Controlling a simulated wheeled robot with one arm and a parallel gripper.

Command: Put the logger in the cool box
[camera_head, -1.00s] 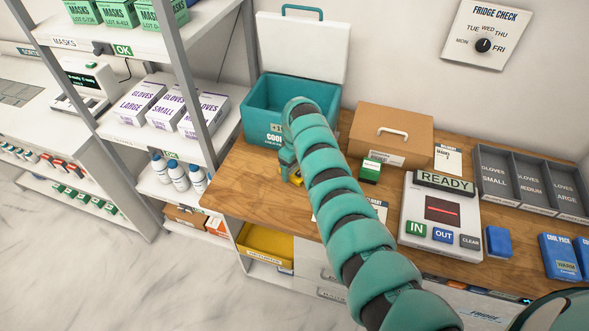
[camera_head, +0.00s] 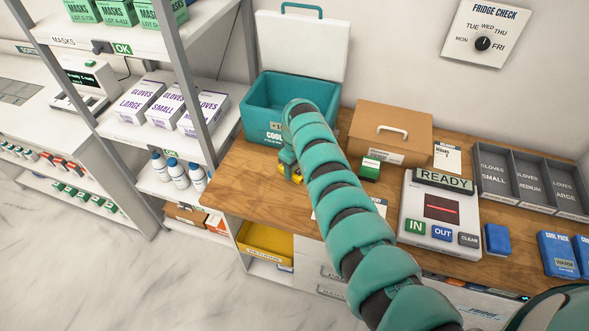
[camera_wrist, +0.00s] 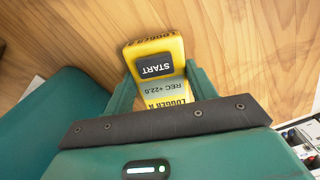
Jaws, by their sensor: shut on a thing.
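The logger (camera_wrist: 160,66) is a yellow block with a dark START button and a display reading REC +22.0. In the wrist view it sits between the two green fingers of my gripper (camera_wrist: 157,88), which is shut on it. In the head view only a yellow bit of the logger (camera_head: 284,169) shows beside my gripper (camera_head: 290,168), over the wooden counter in front of the cool box. I cannot tell whether it touches the counter. The cool box (camera_head: 264,128) is teal, with its white lid (camera_head: 300,48) raised at the back. My arm hides its right front corner.
A brown box (camera_head: 392,125) with a handle and a small green-and-white box (camera_head: 370,168) stand right of my arm. The READY scanner panel (camera_head: 440,215), grey glove bins (camera_head: 530,180) and blue cool packs (camera_head: 558,255) are further right. A shelf post (camera_head: 190,85) stands left of the cool box.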

